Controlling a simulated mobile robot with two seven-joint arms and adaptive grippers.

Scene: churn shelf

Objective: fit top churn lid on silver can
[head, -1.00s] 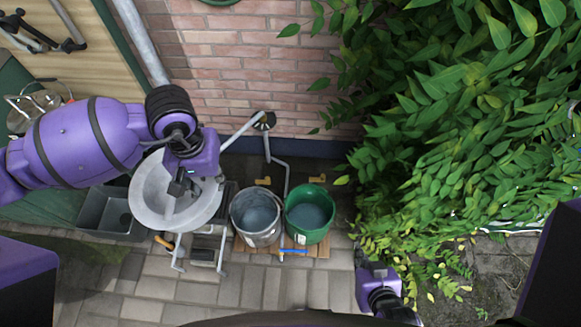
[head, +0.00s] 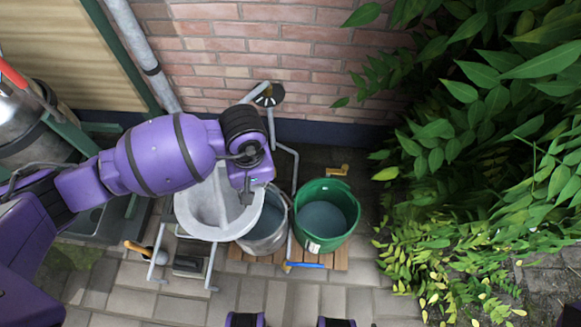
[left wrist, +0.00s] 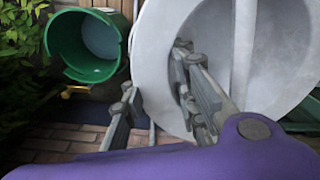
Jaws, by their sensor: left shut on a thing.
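The churn lid (head: 190,213) is a wide, round, pale grey dish with a bar across it. My left gripper (head: 246,196) is shut on it at its right side, and it hangs above the ground. In the left wrist view the lid (left wrist: 275,85) fills the right half, with the fingers of my left gripper (left wrist: 158,78) on either side of its near rim. A silver metal can (head: 22,122) stands at the far left, cut off by the picture edge and partly behind a green rail. Its top is not clearly seen. My right gripper is not in view.
A grey metal bucket (head: 268,235), partly hidden by the lid, and a green bucket (head: 346,213) stand on wooden slats. The green bucket also shows in the left wrist view (left wrist: 75,70). A brick wall (head: 300,65) closes the back; leafy bushes (head: 480,150) fill the right.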

